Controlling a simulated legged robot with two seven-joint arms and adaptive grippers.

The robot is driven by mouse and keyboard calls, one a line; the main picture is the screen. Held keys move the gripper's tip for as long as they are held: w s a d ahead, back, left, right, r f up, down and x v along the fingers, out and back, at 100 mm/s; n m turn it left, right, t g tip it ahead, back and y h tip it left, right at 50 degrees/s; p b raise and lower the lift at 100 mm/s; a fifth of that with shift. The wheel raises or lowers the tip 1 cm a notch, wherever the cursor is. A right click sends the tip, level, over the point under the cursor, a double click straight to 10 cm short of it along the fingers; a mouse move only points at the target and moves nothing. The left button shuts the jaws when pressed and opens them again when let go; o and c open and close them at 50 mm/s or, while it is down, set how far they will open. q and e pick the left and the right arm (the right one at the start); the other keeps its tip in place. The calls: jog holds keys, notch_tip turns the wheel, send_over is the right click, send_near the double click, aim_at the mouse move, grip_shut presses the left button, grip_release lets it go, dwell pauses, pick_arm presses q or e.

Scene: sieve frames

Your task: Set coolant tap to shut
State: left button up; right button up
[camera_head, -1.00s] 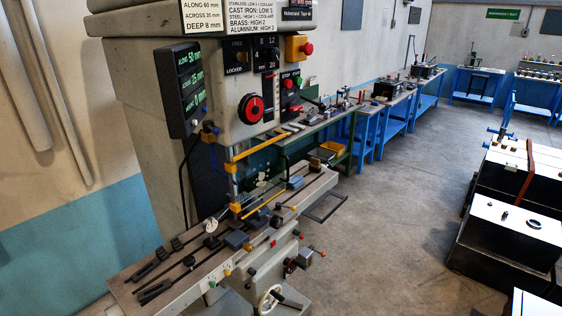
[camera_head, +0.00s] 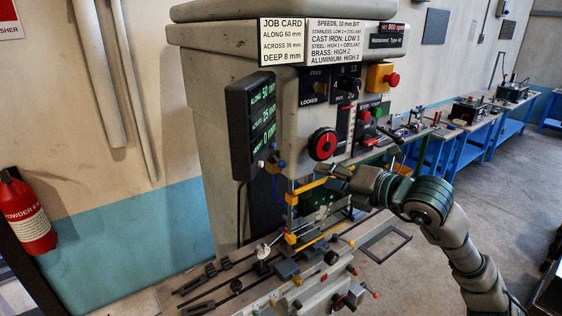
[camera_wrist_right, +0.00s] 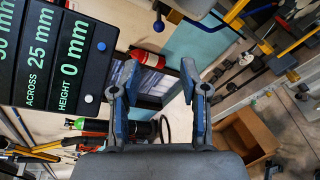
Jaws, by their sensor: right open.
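The small blue-handled coolant tap (camera_head: 276,163) is under the milling machine's head, just right of the dark readout. It is too small in the head view to tell its setting. In the right wrist view, a blue ball on a dark stem (camera_wrist_right: 172,15), which looks like the tap's handle, shows at the top, beyond the fingertips and not between them. My right gripper (camera_head: 333,173) is in front of the machine head, to the right of the tap and apart from it. Its two blue-padded fingers (camera_wrist_right: 150,82) are open and empty. My left gripper is not in view.
The readout box (camera_head: 252,122) stands close to the tap. The red dial (camera_head: 322,144) is above my right gripper, and yellow guard bars (camera_head: 310,186) are below it. The machine table with clamps (camera_head: 225,280) lies lower. A fire extinguisher (camera_head: 28,215) hangs at left.

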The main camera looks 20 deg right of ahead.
aim_at(283, 163)
jog(key=p+x, duration=0.1)
jog(key=x, duration=0.4)
jog(key=p+x, duration=0.2)
jog(key=x, duration=0.3)
jog(key=p+x, duration=0.2)
jog(key=x, duration=0.3)
jog(key=shift+w+r, duration=0.2)
jog(key=shift+w, duration=0.25)
jog(key=shift+w+a+f, duration=0.25)
jog(key=shift+w, duration=0.35)
